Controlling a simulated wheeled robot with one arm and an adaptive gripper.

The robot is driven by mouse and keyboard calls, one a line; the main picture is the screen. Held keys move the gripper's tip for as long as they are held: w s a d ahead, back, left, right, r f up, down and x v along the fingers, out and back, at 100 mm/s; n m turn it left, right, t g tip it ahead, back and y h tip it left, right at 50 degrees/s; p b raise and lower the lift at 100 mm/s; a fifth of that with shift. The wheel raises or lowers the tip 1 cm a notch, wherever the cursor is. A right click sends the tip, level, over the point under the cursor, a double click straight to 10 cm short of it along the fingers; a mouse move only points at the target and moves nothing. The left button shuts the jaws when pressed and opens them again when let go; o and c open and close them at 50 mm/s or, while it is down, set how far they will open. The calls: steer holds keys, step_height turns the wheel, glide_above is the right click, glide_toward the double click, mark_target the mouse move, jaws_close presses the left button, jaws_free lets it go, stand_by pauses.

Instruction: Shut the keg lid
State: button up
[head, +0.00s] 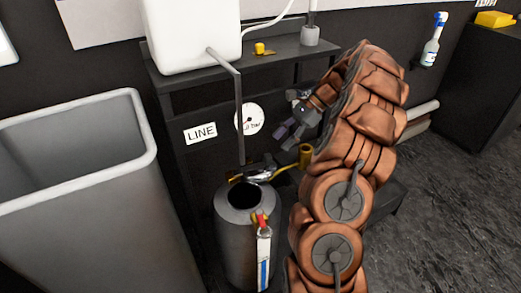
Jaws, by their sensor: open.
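The grey keg (232,240) stands upright below the shelf, its round top opening dark and uncovered. A dark metallic piece that looks like the keg lid (262,174) sits raised at the back rim of the opening; its exact tilt is hard to tell. My gripper (289,134) is open and empty, above and to the right of the lid and apart from it. My copper-coloured arm hides what lies behind it on the right.
A large grey bin (150,210) stands close on the left. A white tank (190,35) rests on the dark shelf (200,78), with a thin pipe (240,110) running down towards the keg. Open floor (450,200) lies right.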

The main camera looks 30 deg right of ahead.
mark_target(268, 155)
steer(key=shift+b+x, duration=0.65)
steer(key=shift+x, duration=3.2)
jaws_close()
